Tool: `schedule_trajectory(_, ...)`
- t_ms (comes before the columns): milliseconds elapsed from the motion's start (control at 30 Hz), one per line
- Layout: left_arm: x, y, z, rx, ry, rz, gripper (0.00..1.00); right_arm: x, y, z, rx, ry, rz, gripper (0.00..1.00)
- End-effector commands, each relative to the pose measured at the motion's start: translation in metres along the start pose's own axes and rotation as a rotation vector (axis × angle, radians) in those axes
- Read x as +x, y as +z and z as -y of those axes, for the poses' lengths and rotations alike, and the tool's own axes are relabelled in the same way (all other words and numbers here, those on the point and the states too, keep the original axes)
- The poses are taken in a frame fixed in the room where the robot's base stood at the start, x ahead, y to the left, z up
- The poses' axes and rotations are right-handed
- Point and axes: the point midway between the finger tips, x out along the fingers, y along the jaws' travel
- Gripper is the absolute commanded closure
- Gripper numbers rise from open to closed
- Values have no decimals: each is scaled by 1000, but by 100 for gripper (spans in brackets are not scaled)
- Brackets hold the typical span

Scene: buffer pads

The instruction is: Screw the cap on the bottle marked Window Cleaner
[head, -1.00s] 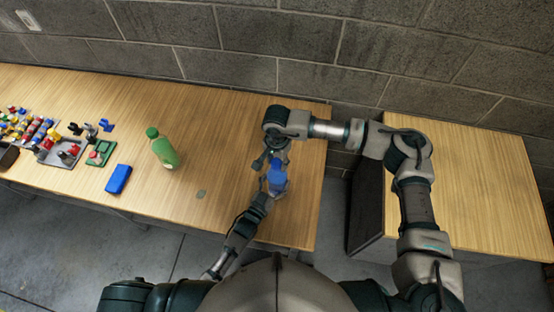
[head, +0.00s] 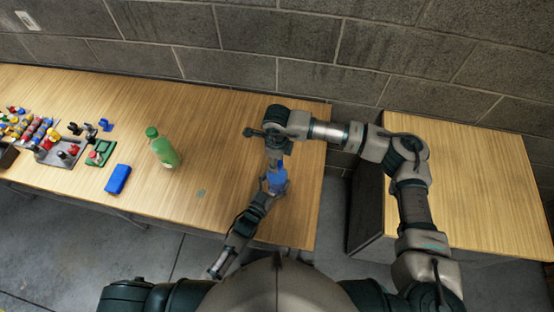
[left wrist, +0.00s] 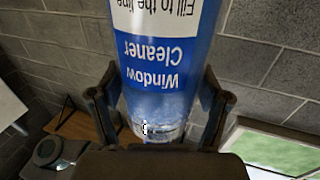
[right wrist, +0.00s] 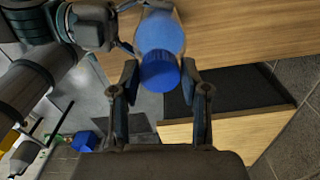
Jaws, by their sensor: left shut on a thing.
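The clear bottle of blue liquid marked Window Cleaner (left wrist: 160,60) stands at the right end of the table (head: 305,215); it also shows in the head view (head: 278,184). My left gripper (head: 267,190) is shut on its body, with one finger on each side in the left wrist view (left wrist: 160,100). The blue cap (right wrist: 160,72) is at the top of the bottle in the right wrist view. My right gripper (head: 276,165) points down over the bottle. Its fingers (right wrist: 161,78) stand on either side of the cap, with narrow gaps showing. Cap threads are hidden.
A green bottle (head: 163,150) and a blue block (head: 118,179) stand to the left on the table. Several small coloured parts (head: 45,135) lie farther left. A second wooden table (head: 470,190) is at the right. The block wall (head: 300,60) runs behind.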

Motion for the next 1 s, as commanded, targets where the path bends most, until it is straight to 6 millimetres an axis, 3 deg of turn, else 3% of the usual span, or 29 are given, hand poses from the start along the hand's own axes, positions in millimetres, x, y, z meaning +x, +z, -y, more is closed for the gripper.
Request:
schedule_trajectory(33, 0, 1, -2, 2, 3, 1, 100, 0, 1, 1, 1, -3, 4, 41)
schedule_trajectory(100, 0, 1, -2, 1, 3, 1, 100, 0, 1, 1, 0, -3, 3, 31)
schedule_trajectory(433, -1, 1, -1, -1, 1, 2, 100, -3, 0, 0, -2, -2, 1, 31)
schedule_trajectory(800, -1, 1, 0, -1, 0, 2, 100, -44, 0, 0, -3, -2, 1, 31)
schedule_trajectory(1000, -1, 1, 0, -1, 0, 2, 100, -46, 0, 0, -3, -1, -1, 31)
